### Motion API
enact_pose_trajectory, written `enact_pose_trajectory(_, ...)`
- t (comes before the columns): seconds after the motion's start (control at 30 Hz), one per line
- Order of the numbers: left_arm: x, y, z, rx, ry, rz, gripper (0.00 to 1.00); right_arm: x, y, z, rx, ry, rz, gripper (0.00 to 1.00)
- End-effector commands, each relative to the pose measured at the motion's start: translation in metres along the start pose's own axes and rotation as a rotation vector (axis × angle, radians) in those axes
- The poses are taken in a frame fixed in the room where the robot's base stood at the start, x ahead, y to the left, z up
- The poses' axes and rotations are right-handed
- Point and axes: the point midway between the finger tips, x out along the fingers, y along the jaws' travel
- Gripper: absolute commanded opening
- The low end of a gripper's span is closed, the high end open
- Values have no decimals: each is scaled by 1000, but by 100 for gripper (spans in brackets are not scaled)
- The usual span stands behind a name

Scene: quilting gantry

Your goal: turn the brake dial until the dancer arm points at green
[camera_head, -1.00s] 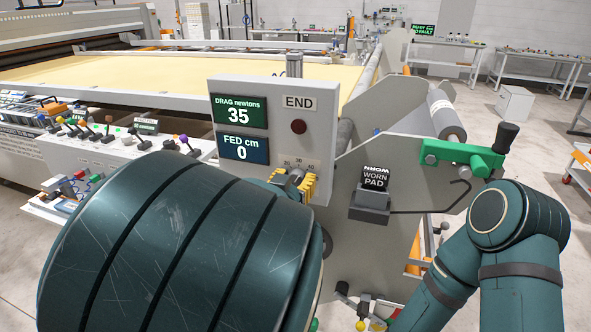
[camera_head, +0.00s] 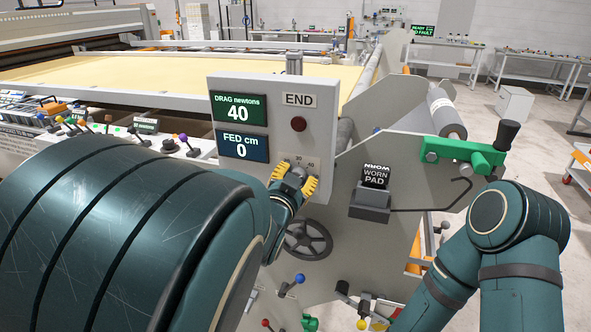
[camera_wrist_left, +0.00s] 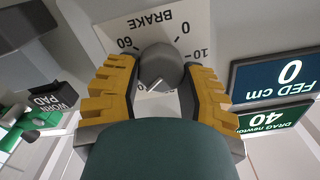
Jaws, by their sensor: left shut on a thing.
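The brake dial is a grey round knob on the light grey control panel (camera_head: 262,90); the knob (camera_wrist_left: 160,68) shows in the left wrist view below the word BRAKE, within a number scale. My left gripper (camera_head: 297,177) has its yellow ribbed fingers shut on opposite sides of the knob. They cover part of the knob and scale. The DRAG display (camera_head: 239,109) reads 40 newtons and the FED display (camera_head: 243,147) reads 0 cm. I cannot make out a dancer arm or its green mark. My right arm is at the right; its gripper is out of view.
A black handwheel (camera_head: 308,240) and small coloured-knob levers sit below the panel. A block marked WORN PAD (camera_head: 375,177) and a green bar with a black handle (camera_head: 465,156) are to the right. A lever console (camera_head: 120,150) lies left.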

Motion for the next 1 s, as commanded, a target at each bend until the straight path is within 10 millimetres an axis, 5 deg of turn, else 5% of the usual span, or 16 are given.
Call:
enact_pose_trajectory(0.37,1,0,-1,171,4,-2,6,2,1,0,0,1,0,74)
enact_pose_trajectory(0.9,1,0,-2,197,5,-3,6,2,1,0,0,1,0,74)
enact_pose_trajectory(0.93,1,0,-2,197,5,-3,55,2,1,0,0,1,0,74)
enact_pose_trajectory(1.0,1,0,-2,197,4,-3,74,2,1,0,0,1,0,74)
